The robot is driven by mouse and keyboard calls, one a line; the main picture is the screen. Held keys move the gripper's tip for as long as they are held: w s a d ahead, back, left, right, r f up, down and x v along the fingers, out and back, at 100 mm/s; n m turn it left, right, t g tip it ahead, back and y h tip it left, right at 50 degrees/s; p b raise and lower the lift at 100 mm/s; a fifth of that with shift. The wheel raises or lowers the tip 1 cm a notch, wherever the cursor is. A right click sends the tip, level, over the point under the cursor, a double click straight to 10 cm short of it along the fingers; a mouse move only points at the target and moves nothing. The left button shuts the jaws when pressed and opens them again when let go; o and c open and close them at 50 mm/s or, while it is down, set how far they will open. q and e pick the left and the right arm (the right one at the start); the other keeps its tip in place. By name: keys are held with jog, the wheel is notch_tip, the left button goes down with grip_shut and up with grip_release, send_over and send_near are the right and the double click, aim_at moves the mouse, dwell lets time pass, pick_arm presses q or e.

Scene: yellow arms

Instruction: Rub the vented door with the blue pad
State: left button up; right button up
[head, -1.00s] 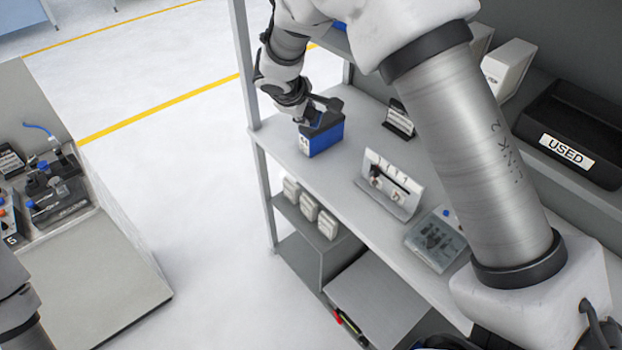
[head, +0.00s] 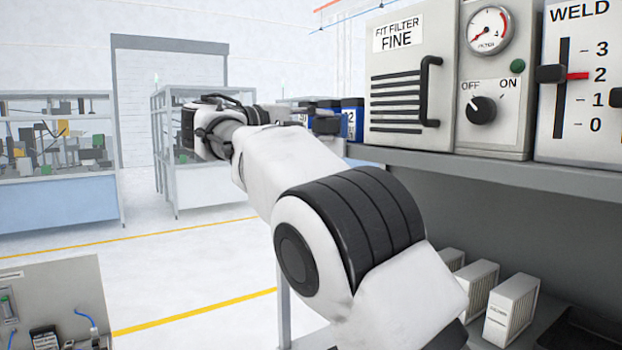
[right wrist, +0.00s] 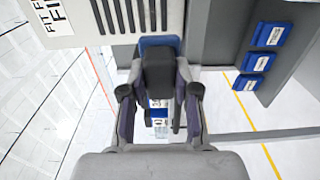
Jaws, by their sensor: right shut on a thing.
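The vented door (head: 398,95) is a pale panel with dark slots and a black upright handle, marked FIT FILTER FINE. It stands on the shelf in the head view and also shows at the top of the right wrist view (right wrist: 120,24). My right gripper (head: 326,123) is just left of the door. In the right wrist view it (right wrist: 160,92) is shut on the black grip of the blue pad (right wrist: 158,42). The pad is close to the door's slots; I cannot tell whether they touch. My left gripper is not in view.
A gauge (head: 487,30) and an OFF/ON knob (head: 482,108) are right of the door, then a WELD slider panel (head: 590,100). A blue numbered box (head: 352,118) is left of the door. White filters (head: 512,309) stand on the lower shelf.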

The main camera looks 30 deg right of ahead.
aim_at(346, 121)
jog(key=shift+s+a+r, duration=0.15)
jog(key=shift+s+r, duration=0.35)
jog(key=shift+r, duration=0.1)
jog(key=d, duration=0.2)
jog(key=w+d, duration=0.1)
jog(key=d, duration=0.2)
jog(key=shift+f, duration=0.2)
jog(key=shift+s+d, duration=0.1)
jog(key=shift+d, duration=0.4)
jog(key=shift+w, duration=0.2)
jog(key=shift+s+d, duration=0.1)
jog(key=shift+d, duration=0.9)
